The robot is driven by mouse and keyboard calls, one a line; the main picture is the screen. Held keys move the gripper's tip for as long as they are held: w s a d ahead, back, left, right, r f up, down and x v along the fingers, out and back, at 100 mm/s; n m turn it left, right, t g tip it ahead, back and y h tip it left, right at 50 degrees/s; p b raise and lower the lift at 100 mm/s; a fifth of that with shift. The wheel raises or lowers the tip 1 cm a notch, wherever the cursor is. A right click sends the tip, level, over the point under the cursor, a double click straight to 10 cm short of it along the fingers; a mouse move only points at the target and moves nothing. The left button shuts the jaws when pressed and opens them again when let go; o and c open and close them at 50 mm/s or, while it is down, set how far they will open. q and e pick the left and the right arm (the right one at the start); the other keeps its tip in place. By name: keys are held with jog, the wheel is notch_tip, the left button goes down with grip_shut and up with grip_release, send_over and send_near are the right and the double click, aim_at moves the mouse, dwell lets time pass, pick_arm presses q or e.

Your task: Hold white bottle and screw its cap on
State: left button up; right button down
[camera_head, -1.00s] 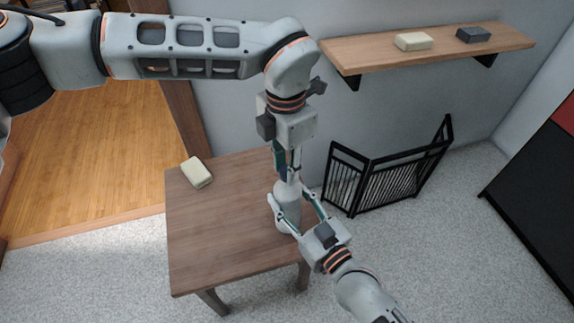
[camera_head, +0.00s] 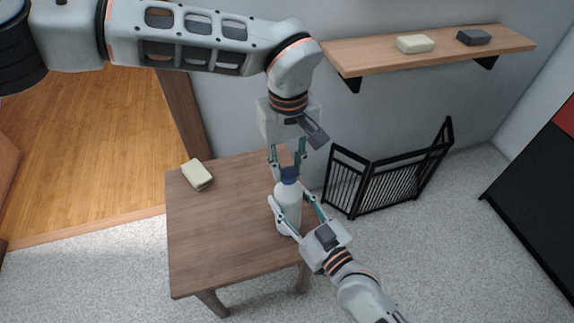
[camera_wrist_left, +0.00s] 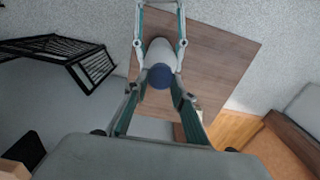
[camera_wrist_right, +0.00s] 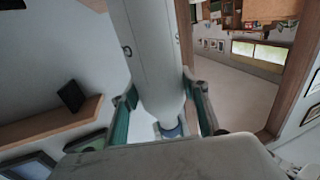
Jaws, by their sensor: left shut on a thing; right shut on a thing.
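The white bottle (camera_head: 288,210) is upright at the right side of the wooden table. Its dark blue cap (camera_head: 289,174) is at the top of the neck. My right gripper (camera_head: 296,215) is shut around the bottle's body from the front right. My left gripper (camera_head: 287,168) points down from above, its fingers shut on the cap. In the left wrist view the cap (camera_wrist_left: 160,76) sits between the fingers, over the bottle (camera_wrist_left: 159,51). The right wrist view shows the bottle (camera_wrist_right: 150,60) between my right fingers. Whether the bottle's base touches the table is unclear.
The wooden table (camera_head: 215,235) is mostly bare, with a cream block (camera_head: 197,174) at its back left. A black folding gate (camera_head: 385,180) stands on the floor to the right. A wall shelf (camera_head: 425,51) holds a cream block (camera_head: 415,43) and a dark block (camera_head: 474,37).

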pick_arm(q)
jog(key=m, duration=0.5)
jog(key=shift+d+m, duration=0.1)
jog(key=shift+m, duration=0.2)
jog(key=m, duration=0.5)
jog(key=shift+d+m, duration=0.1)
jog(key=shift+m, duration=0.3)
jog(key=o, duration=0.7)
jog(key=shift+c, duration=0.2)
jog(key=shift+r, duration=2.25)
